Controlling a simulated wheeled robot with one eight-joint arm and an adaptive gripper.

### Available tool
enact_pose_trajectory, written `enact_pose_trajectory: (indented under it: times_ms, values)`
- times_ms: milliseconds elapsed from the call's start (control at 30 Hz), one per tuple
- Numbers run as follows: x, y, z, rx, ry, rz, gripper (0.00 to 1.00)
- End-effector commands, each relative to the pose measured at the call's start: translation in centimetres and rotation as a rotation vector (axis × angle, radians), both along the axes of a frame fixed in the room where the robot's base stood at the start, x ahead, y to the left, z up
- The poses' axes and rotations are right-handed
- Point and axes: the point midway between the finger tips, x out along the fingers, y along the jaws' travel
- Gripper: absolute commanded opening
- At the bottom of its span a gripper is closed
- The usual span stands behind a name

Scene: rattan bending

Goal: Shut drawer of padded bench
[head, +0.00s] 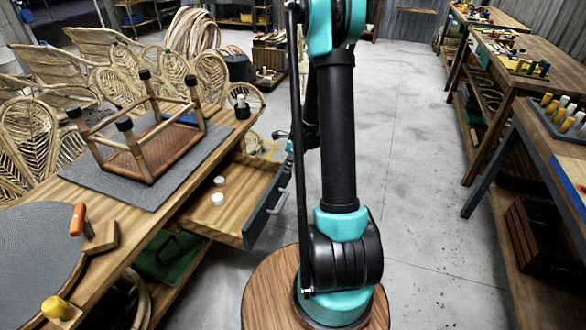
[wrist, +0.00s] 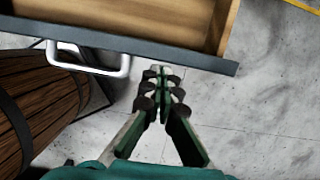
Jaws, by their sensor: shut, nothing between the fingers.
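The padded bench (head: 150,228) is a long wooden bench at the left of the head view, with a grey mat (head: 75,172) on top. Its drawer (head: 250,185) is pulled out and open, and two small white round things lie inside. The drawer has a dark blue-grey front with a pale bar handle (head: 279,200). In the wrist view the drawer front (wrist: 190,57) crosses the top, with the handle (wrist: 90,60) at left. My gripper (wrist: 160,75) is shut and empty, its tips close to the front's lower edge in the picture, right of the handle. I cannot tell whether they touch.
An upturned stool (head: 155,150) stands on the mat. A wooden barrel (wrist: 52,95) shows left of my gripper in the wrist view. Rattan chairs crowd the back left. Workbenches (head: 535,65) line the right. The concrete floor (head: 430,190) between is clear.

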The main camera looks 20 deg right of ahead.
Motion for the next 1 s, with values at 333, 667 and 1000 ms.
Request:
enact_pose_trajectory:
  times_ms: [333,667,1000]
  values:
    - [0.1,0.1,0.0,0.000,0.000,0.000,0.00]
    - [2.1,3.0,0.0,0.001,0.000,0.005,0.00]
    - [7.2,10.1,0.0,0.001,0.000,0.006,0.00]
